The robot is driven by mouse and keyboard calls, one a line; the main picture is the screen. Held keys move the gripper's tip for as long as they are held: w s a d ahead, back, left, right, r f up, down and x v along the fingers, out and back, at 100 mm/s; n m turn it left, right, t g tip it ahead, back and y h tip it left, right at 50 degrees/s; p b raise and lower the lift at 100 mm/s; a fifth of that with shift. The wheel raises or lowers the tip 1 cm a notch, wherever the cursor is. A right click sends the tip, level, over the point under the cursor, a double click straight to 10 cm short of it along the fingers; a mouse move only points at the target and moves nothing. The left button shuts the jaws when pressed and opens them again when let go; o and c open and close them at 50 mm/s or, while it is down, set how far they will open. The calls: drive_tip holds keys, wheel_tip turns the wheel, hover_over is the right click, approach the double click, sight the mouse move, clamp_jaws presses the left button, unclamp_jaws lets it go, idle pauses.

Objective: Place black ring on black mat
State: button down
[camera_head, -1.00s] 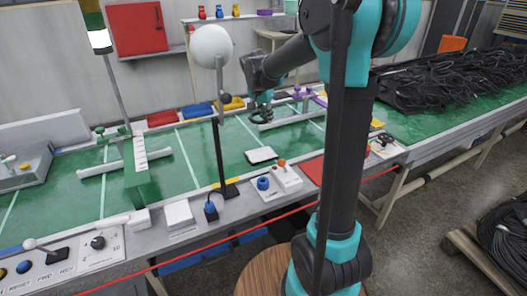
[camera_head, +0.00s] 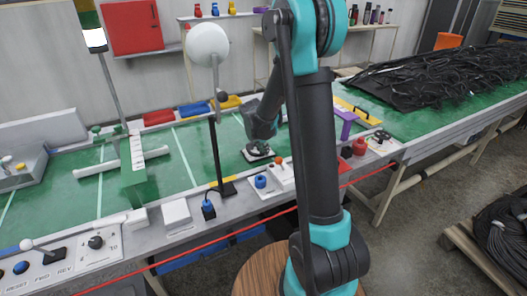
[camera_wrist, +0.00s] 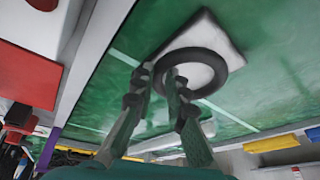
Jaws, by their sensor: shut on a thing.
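A black ring (camera_wrist: 220,68) is held between the fingers of my gripper (camera_wrist: 159,74) by its near rim. In the wrist view it lies over a small pad (camera_wrist: 207,24) that looks white or pale grey, not black, on the green table. The ring covers part of the pad, and I cannot tell whether it touches it. In the head view my gripper (camera_head: 256,147) is low over the pad, with the dark ring (camera_head: 258,151) at its tip, partly hidden by the gripper.
A white box with an orange knob (camera_head: 283,171) and a blue round part (camera_head: 261,182) stand close in front of the pad. A dark pole with a white globe (camera_head: 208,44) rises to the left. Black hoses (camera_head: 440,75) heap at the right.

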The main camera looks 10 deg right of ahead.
drive_tip(key=shift+f, duration=0.2)
drive_tip(key=c, duration=1.5)
unclamp_jaws()
drive_tip(key=v, duration=1.2)
drive_tip(key=shift+r, duration=0.1)
